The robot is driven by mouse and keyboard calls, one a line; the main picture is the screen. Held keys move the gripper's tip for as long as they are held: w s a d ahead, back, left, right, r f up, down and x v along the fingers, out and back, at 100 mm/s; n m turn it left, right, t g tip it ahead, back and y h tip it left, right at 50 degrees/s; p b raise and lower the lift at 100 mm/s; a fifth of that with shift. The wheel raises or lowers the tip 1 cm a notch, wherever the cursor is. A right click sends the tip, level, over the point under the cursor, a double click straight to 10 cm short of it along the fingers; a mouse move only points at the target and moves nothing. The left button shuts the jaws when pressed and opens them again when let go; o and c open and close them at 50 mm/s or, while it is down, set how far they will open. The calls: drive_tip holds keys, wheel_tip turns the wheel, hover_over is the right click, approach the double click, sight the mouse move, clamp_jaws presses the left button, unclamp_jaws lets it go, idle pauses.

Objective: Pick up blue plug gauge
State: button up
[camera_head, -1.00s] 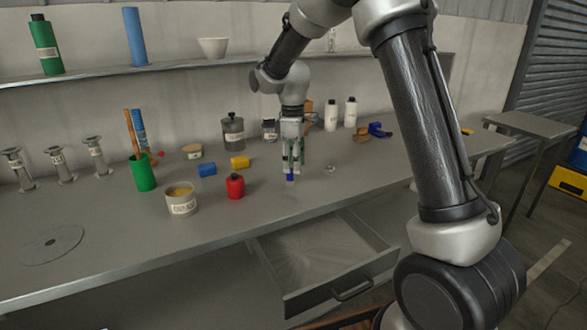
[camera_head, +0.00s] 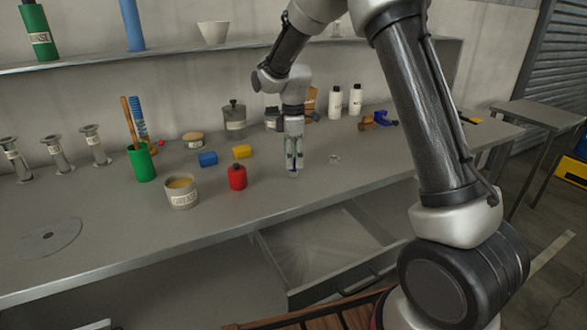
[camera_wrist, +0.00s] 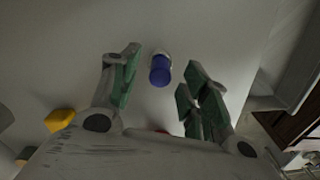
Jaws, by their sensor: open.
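The blue plug gauge (camera_wrist: 160,74) shows in the wrist view as a short blue cylinder with a pale grey end. It lies in line with the gap between the fingertips, with clear space on both sides. My gripper (camera_wrist: 161,62) is open, with green-padded fingers spread and nothing held. In the head view my gripper (camera_head: 294,168) points down at the grey bench, right of the red bottle (camera_head: 237,177). There the gauge is mostly hidden by the fingers, with only a trace of blue showing.
Canisters and white bottles (camera_head: 335,102) stand behind. An open drawer (camera_head: 330,262) juts out below the bench front. The bench right of my gripper is mostly clear.

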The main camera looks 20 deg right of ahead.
wheel_tip(320, 180, down, 2)
drive_tip(key=shift+f, duration=0.1)
drive_tip(key=shift+c, duration=0.5)
clamp_jaws()
